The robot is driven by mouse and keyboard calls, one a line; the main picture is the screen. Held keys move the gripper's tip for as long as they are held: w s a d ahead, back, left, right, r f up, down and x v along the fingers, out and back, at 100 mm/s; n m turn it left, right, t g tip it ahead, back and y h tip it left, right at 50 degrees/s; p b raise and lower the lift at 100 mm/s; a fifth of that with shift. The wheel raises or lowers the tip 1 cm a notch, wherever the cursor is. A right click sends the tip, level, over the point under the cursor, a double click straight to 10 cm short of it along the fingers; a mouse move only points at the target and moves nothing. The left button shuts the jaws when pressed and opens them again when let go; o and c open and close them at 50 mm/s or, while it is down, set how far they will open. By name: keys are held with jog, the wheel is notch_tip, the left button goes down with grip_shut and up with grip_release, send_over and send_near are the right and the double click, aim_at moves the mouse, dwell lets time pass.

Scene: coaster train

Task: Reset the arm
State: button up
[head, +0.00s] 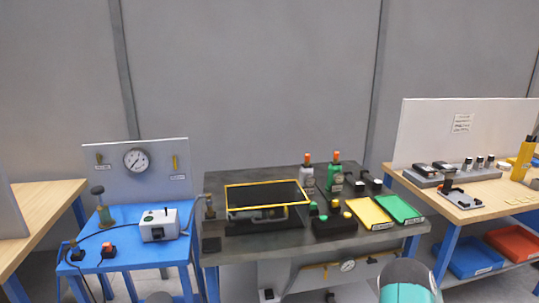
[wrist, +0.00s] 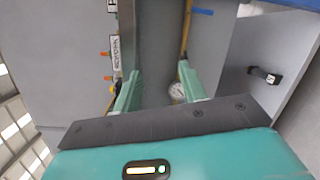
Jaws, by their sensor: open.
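My gripper (wrist: 159,78) shows in the wrist view with its two teal fingers spread apart and nothing between them. Past the fingers there are a grey surface and a round gauge (wrist: 177,91) near the right finger. In the head view a rounded teal and grey part of my arm (head: 406,283) rises at the bottom right, in front of the dark workbench (head: 225,256). The gripper fingers cannot be made out in the head view.
A blue table (head: 125,257) stands left, and a wooden bench (head: 432,200) with blue and red bins stands right.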

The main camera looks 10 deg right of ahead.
jog(key=w+a+r+m+g+h, duration=0.1)
jog(key=w+a+r+m+h, duration=0.2)
jog(key=r, duration=0.4)
jog(key=w+a+r+m+g+h, duration=0.1)
jog(key=w+r+m+g, duration=0.1)
jog(key=r+m, duration=0.45)
jog(key=s+a+r+m+g+y, duration=0.25)
jog(key=a+r+m, duration=0.25)
jog(key=a+r, duration=0.9)
jog(key=s+a+r+m+g+y, duration=0.1)
jog(key=s+a+r, duration=0.1)
jog(key=s+a, duration=0.5)
jog(key=s+a+r+m+g+y, duration=0.1)
jog(key=s+a+r+m+g, duration=0.15)
jog(key=s+a, duration=0.4)
jog(key=s+a+m+g+y, duration=0.1)
jog(key=s+a+g+y, duration=0.1)
jog(key=s+a, duration=1.2)
jog(key=shift+s+g, duration=0.3)
jog(key=shift+s, duration=0.9)
jog(key=shift+y, duration=0.25)
